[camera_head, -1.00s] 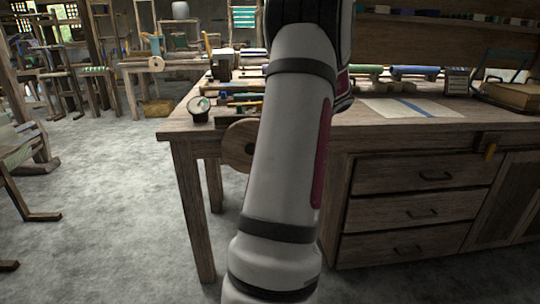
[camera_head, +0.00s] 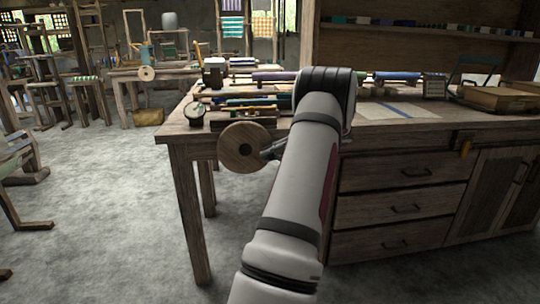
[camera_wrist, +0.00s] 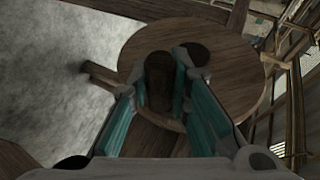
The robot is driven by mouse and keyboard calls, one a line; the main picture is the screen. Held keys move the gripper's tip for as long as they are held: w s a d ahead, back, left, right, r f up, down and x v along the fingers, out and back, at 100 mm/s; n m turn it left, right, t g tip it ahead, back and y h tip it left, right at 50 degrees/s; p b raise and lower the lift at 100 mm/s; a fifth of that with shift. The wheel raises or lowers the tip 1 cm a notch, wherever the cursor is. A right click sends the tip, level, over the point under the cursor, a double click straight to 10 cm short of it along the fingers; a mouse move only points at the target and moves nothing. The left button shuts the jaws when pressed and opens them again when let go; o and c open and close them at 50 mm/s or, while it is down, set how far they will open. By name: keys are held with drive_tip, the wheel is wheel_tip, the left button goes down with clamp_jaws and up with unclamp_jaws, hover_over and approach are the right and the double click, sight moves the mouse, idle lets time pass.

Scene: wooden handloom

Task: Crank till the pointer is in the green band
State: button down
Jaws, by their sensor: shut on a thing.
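A round wooden crank disc (camera_head: 240,150) stands at the table's left front corner; it fills the middle of the wrist view (camera_wrist: 225,75). A dark wooden crank handle (camera_wrist: 158,78) sticks out from the disc's face. My gripper (camera_wrist: 162,90) is shut on this handle, with one teal-padded finger on each side; in the head view my gripper (camera_head: 272,150) is partly hidden by my arm. A small round dial (camera_head: 194,109) with a pale face sits on the table corner above and left of the disc. Its pointer and green band are too small to read.
The wooden table (camera_head: 180,140) carries rods, spools and a cloth piece (camera_head: 400,110) farther right. Drawers (camera_head: 405,205) lie below, right of my arm. Open grey floor (camera_head: 100,190) lies to the left.

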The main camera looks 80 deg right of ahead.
drive_tip(key=c, duration=1.5)
unclamp_jaws()
drive_tip(key=shift+s, duration=0.1)
drive_tip(key=v, duration=1.1)
drive_tip(key=shift+s+r, duration=0.15)
drive_tip(key=shift+s, duration=0.2)
